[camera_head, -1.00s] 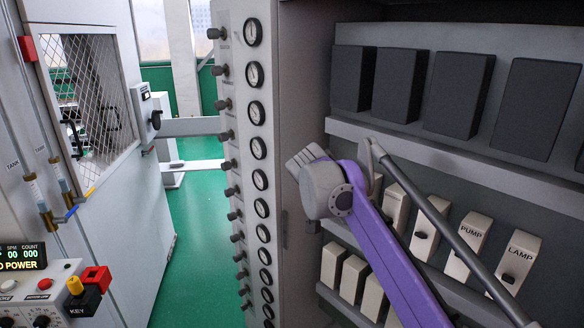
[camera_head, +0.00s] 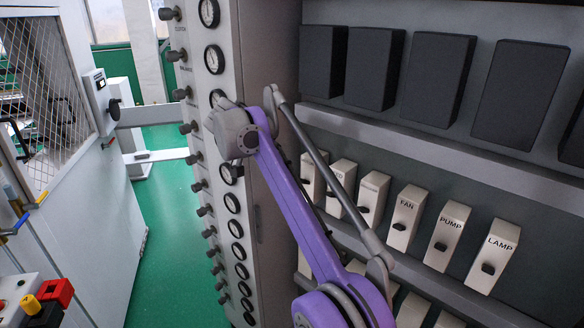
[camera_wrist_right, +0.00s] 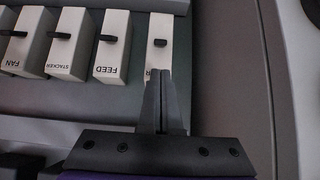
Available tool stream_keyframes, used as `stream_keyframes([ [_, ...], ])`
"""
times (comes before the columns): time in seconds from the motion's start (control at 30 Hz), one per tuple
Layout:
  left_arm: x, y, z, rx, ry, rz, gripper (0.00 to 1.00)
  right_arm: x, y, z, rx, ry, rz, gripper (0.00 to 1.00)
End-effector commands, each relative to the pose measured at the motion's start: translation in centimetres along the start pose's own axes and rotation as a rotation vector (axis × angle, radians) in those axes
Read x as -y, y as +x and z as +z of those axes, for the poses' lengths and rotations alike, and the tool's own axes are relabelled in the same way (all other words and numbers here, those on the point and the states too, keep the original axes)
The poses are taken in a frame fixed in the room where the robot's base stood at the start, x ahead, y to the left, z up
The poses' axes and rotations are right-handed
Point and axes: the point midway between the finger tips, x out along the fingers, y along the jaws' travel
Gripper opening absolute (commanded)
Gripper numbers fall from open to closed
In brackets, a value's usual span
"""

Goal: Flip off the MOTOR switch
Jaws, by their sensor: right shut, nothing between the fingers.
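The MOTOR switch (camera_wrist_right: 160,27) is the pale block at the right end of the row in the upside-down right wrist view. Only the final letter of its label shows beside the fingers. Its small dark lever (camera_wrist_right: 160,42) sits away from the label end. My right gripper (camera_wrist_right: 160,76) is shut and empty, its tips over the label end, short of the lever. Contact cannot be told. In the head view, the row's leftmost switch (camera_head: 308,178) is partly hidden by my purple arm, and the fingers cannot be made out. My left gripper is not in view.
The FEED switch (camera_wrist_right: 112,45) stands close beside MOTOR, then STACKER (camera_wrist_right: 71,42) and FAN (camera_wrist_right: 24,38). PUMP (camera_head: 446,237) and LAMP (camera_head: 493,256) are farther right. Dark blocks (camera_head: 440,78) fill the upper shelf. A gauge panel (camera_head: 224,80) stands left.

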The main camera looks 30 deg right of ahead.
Motion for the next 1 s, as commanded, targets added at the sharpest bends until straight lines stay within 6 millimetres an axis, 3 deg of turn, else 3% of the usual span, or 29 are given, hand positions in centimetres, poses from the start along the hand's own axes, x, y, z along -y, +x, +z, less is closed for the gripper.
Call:
stream_keyframes([
  [0.3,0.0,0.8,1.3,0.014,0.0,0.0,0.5,-0.1,5.8,0.2,0.0,0.0,0.003,0.0],
  [0.5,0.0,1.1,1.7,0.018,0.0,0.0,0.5,-0.1,8.4,0.1,0.001,0.0,0.001,0.0],
  [1.0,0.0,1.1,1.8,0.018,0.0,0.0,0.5,-0.1,9.3,0.1,0.0,0.0,0.0,0.0],
])
